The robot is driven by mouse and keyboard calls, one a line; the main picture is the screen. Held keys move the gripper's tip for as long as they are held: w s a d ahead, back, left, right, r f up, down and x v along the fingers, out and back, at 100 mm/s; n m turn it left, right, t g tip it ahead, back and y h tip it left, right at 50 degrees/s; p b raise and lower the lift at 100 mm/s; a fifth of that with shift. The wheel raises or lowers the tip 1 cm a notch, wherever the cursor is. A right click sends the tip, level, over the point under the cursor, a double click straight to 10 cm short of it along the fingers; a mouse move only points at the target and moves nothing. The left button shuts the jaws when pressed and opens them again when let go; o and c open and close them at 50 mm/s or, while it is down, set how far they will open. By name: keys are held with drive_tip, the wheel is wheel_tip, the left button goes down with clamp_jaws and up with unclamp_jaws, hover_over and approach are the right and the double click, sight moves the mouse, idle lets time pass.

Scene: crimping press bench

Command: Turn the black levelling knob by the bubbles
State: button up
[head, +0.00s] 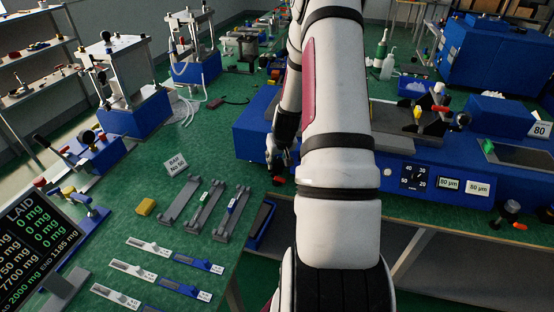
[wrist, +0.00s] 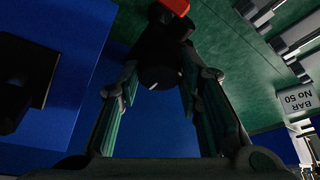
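A round black knob (wrist: 160,77) with a white line on its face shows in the wrist view, in front of the blue base. My gripper (wrist: 160,82) has its two fingers apart, one on each side of the knob near the tips. Whether the pads touch the knob I cannot tell. In the head view my gripper (head: 278,160) points down at the left end of the long blue base (head: 252,128), and the knob cannot be made out there. I cannot make out any bubbles; my arm covers the middle of the base.
A red-tipped part (wrist: 175,6) lies just beyond the knob. A BAR No 50 card (head: 176,164) and grey rails (head: 205,207) stand left of my gripper on the green bench. Another black knob (head: 511,207) is at the right front. Blue presses (head: 133,112) stand at the left.

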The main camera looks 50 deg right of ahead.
drive_tip(key=shift+m+b, duration=0.3)
drive_tip(key=shift+c, duration=0.2)
drive_tip(key=m+b, duration=0.1)
drive_tip(key=m+g+h+b, duration=0.1)
drive_tip(key=m+b, duration=0.1)
drive_tip(key=shift+w+a+f, duration=0.15)
drive_tip(key=shift+w, duration=0.15)
drive_tip(key=shift+m+g+h+b, duration=0.25)
drive_tip(key=shift+m+g+b, duration=0.25)
drive_tip(key=shift+m, duration=0.75)
drive_tip(key=shift+m+g+h+b, duration=0.3)
drive_tip(key=shift+m+b, duration=0.25)
drive_tip(key=shift+m, duration=0.7)
drive_tip(key=shift+s, duration=0.1)
drive_tip(key=o, duration=1.2)
drive_tip(key=shift+c, duration=0.2)
drive_tip(key=shift+r, duration=0.25)
drive_tip(key=w+v, duration=0.1)
drive_tip(key=v, duration=1)
drive_tip(key=shift+s+r, duration=0.4)
drive_tip(key=shift+s, duration=0.1)
